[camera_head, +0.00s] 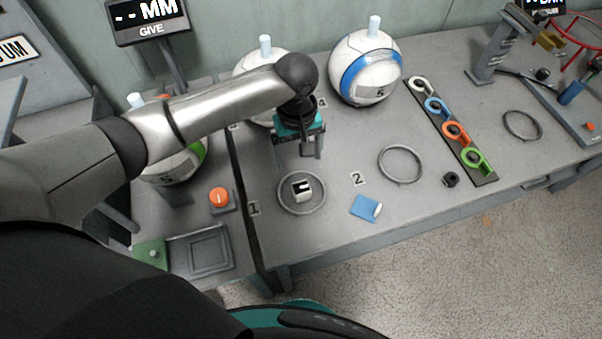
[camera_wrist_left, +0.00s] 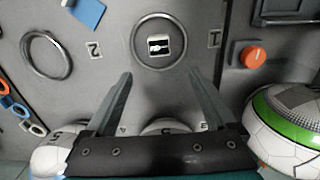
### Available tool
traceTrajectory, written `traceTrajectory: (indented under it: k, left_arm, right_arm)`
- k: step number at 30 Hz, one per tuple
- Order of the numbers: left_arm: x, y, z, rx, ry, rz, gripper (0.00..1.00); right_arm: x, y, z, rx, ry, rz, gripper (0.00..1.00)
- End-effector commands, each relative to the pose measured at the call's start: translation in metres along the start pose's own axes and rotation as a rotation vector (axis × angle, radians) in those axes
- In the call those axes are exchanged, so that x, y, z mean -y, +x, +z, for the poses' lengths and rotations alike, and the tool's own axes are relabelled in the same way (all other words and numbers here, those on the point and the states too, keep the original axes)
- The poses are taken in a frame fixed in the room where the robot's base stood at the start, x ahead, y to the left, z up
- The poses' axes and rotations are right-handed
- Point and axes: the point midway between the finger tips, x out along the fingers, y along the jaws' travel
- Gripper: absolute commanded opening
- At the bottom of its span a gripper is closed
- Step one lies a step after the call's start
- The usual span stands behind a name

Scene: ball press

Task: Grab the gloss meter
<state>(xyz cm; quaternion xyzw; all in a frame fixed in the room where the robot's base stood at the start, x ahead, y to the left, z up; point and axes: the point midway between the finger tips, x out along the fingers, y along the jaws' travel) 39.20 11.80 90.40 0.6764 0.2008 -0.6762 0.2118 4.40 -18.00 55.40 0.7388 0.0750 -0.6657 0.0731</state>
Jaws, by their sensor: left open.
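A small white block with a black marked top, which may be the gloss meter (camera_head: 303,190), sits inside a grey ring (camera_head: 281,202) on the bench, by the label 1. In the left wrist view the block (camera_wrist_left: 159,46) shows with a black-and-white picture on top, inside the ring (camera_wrist_left: 134,56). My left gripper (camera_head: 312,150) hangs above the bench, behind the block in the head view. In the wrist view its fingers (camera_wrist_left: 160,76) are spread with nothing between them, and the block lies beyond the tips. My right gripper is out of view.
A second ring (camera_head: 383,170) and a blue item with a white end (camera_head: 364,207) lie to the right. A black nut-like piece (camera_head: 451,180) is near a strip of coloured rings (camera_head: 456,131). Balls (camera_head: 352,67) stand behind. An orange button (camera_head: 219,197) is left of a dark divider.

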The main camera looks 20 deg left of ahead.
Motion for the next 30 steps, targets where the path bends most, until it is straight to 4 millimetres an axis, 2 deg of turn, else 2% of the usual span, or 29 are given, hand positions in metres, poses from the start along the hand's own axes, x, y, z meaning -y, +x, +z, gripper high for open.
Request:
traceTrajectory:
  k: [2, 5, 15, 23, 30]
  left_arm:
    - [0.003, -0.001, -0.003, -0.002, -0.021, -0.015, 0.90]
    - [0.004, 0.011, -0.003, -0.001, -0.029, -0.021, 0.90]
    - [0.004, 0.081, -0.003, -0.002, -0.028, -0.018, 0.90]
    - [0.003, 0.100, -0.003, -0.003, -0.027, -0.016, 0.90]
    - [-0.001, 0.135, 0.001, -0.003, -0.027, -0.017, 0.90]
  right_arm:
    - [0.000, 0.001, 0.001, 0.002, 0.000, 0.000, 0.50]
    - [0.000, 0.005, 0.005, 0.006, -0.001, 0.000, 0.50]
    - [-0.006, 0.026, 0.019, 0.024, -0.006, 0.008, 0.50]
    - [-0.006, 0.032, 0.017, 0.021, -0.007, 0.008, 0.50]
    - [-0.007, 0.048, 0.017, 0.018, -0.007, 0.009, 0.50]
